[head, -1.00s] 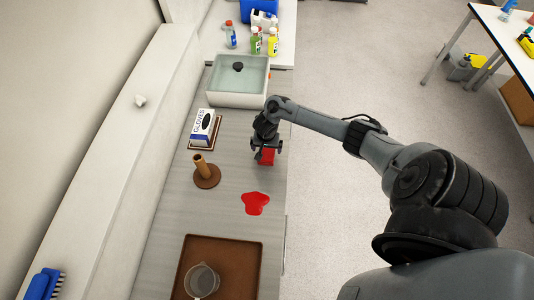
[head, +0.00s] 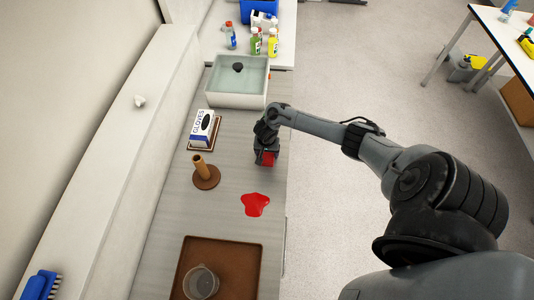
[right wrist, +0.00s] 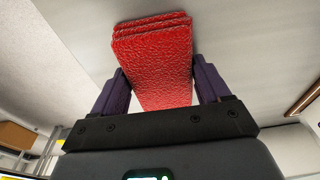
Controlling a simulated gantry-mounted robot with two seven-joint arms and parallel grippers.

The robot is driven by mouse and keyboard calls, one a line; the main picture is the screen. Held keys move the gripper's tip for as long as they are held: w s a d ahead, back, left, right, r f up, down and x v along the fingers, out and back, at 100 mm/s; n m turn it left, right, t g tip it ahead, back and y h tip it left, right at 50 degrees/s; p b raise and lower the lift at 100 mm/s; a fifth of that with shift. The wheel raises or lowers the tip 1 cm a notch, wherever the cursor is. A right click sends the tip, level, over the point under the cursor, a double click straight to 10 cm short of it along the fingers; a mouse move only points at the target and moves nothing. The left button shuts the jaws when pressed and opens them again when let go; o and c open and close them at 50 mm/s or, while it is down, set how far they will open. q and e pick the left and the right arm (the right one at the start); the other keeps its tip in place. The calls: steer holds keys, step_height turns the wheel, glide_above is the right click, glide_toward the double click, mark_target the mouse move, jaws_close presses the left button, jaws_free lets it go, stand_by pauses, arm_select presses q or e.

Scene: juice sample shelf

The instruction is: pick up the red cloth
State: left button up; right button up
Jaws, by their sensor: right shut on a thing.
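The red cloth (head: 267,159) is a folded, thick textured pad near the right edge of the grey counter. In the right wrist view the cloth (right wrist: 155,60) shows as stacked red layers between the two dark purple fingers. My right gripper (head: 266,154) is shut on it from above, with a finger against each side. Whether the cloth still touches the counter I cannot tell. My left gripper is in neither view.
A flat red spill (head: 255,205) lies nearer on the counter. A brown holder with an upright post (head: 200,167), a gloves box (head: 202,127) and a water basin (head: 238,101) stand around. A brown tray (head: 245,262) holds a clear beaker (head: 201,282).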

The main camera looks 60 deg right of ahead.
steer(key=shift+r, duration=0.75)
step_height(320, 180, up, 3)
steer(key=shift+f+p, duration=0.1)
steer(key=shift+p, duration=0.6)
steer(key=s+d+r+p, duration=0.1)
steer(key=s+d+r, duration=0.5)
steer(key=s, duration=0.4)
steer(key=shift+r, duration=0.4)
